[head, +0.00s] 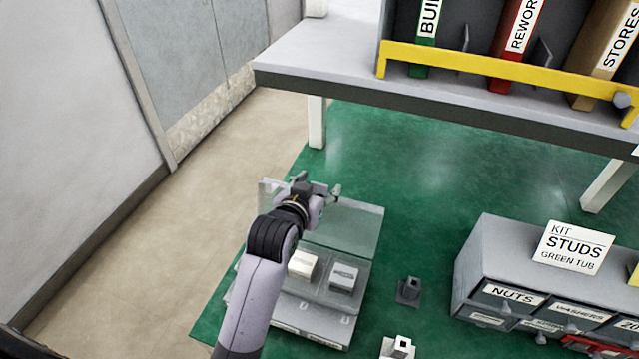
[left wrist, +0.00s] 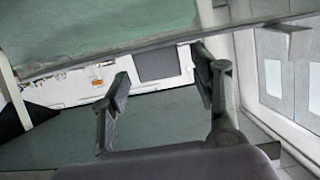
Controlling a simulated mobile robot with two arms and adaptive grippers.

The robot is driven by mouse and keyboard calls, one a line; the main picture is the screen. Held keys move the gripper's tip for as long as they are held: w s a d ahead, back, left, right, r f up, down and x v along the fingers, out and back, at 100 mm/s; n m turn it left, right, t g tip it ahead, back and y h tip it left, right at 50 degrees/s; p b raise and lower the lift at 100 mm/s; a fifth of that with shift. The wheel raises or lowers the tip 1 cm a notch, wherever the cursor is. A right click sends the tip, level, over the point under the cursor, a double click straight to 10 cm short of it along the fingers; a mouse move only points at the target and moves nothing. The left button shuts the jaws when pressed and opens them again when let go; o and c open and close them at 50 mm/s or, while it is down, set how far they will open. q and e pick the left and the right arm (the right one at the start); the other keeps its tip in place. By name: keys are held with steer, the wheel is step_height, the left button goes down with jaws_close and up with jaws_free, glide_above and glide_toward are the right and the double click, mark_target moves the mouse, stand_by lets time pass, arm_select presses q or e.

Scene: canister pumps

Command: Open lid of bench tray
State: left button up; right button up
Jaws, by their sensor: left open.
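The bench tray (head: 310,318) is a low grey tray on a green surface, at the lower middle of the head view. Its clear lid (head: 352,232) stands raised at the back of the tray, tilted up. My left gripper (head: 318,186) is open and empty at the lid's upper part, overlapping it in the picture; I cannot tell whether they touch. In the left wrist view the two fingers (left wrist: 162,95) are spread apart, with a translucent greenish panel above them. My left arm hides the tray's left part. My right gripper is not seen.
Two small boxes (head: 343,278) sit in the tray. A grey bracket-like part (head: 409,291) and a pale one (head: 398,347) stand right of it. A labelled drawer unit (head: 480,262) is further right. A raised shelf (head: 330,62) with binders spans the back.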

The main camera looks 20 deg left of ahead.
arm_select(q)
steer(key=shift+w+f, duration=0.25)
steer(key=shift+w, duration=0.35)
steer(key=shift+c, duration=0.3)
jaws_close()
